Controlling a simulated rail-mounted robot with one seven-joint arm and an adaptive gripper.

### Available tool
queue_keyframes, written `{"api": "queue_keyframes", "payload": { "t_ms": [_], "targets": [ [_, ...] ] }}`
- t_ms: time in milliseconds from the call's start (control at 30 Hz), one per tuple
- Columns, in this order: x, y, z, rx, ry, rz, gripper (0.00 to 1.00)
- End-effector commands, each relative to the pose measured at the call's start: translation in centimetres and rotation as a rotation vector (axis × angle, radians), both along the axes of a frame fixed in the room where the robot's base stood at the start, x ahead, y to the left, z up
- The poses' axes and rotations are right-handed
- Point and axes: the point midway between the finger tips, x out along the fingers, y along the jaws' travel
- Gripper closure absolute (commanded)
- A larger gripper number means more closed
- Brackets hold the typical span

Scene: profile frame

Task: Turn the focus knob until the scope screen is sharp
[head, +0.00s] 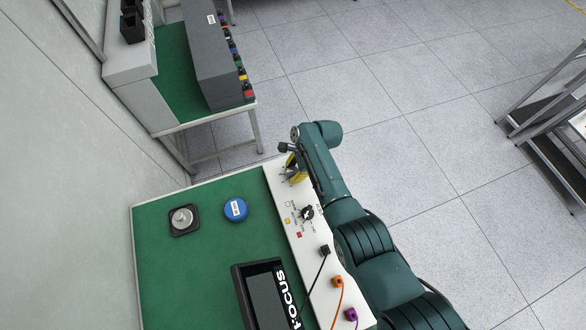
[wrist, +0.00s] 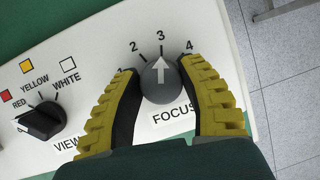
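The focus knob (wrist: 160,82) is a round dark grey knob on a white panel (wrist: 92,40). Its white arrow points at about the 3 of the printed scale. My gripper (wrist: 161,80) has its yellow fingers with dark pads on both sides of the knob, and their tips appear to touch it. In the head view my gripper (head: 294,169) is at the panel's far end and hides the knob. The scope screen (head: 264,299) is a dark pane in a black housing with white "FOCUS" lettering, cut off at the bottom; its sharpness is hard to judge.
The black view knob (wrist: 40,122), with red, yellow and white marks, sits left of the focus knob. Black, orange and purple plugs with cables sit along the panel. A blue round object (head: 236,210) and a dark square-based dial (head: 183,220) lie on the green bench (head: 205,270).

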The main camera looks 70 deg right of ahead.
Motion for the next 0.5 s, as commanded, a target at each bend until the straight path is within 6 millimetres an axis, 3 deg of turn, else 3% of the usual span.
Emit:
{"api": "queue_keyframes", "payload": {
  "t_ms": [33, 100, 500],
  "targets": [
    [-0.02, 0.02, -0.04, 0.001, 0.001, 0.0, 0.85],
    [-0.02, 0.03, -0.05, 0.001, 0.001, 0.0, 0.96],
    [-0.06, 0.07, -0.27, 0.002, 0.002, 0.027, 0.97]
  ]
}}
